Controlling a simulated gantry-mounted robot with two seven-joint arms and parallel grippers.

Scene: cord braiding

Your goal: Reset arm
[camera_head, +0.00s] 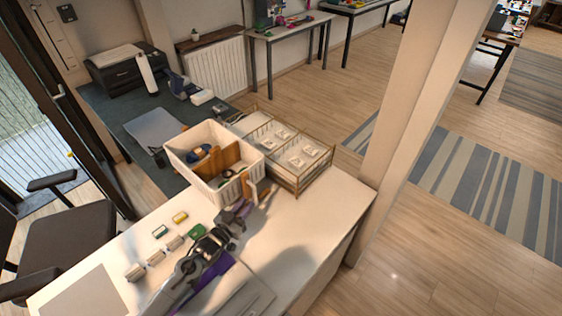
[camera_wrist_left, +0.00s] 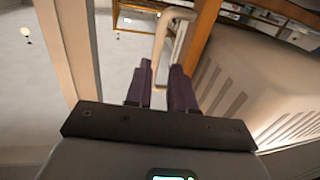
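My left gripper (camera_head: 238,213) is over the white worktop, just in front of the white basket (camera_head: 212,165). In the left wrist view its two dark purple fingers (camera_wrist_left: 163,90) stand apart with a gap between them. A pale bent loop (camera_wrist_left: 172,15) shows in and beyond that gap, and I cannot tell whether the fingers touch it. The slotted basket wall (camera_wrist_left: 245,85) is close to the right of the fingers. My right gripper is not in view.
A wire-and-wood rack (camera_head: 290,150) with small white pieces stands behind and right of the basket. Small green and yellow blocks (camera_head: 180,217) and several pale blocks (camera_head: 155,257) lie left of my arm. The worktop's right part (camera_head: 320,215) is clear. A beige pillar (camera_head: 405,130) stands beyond.

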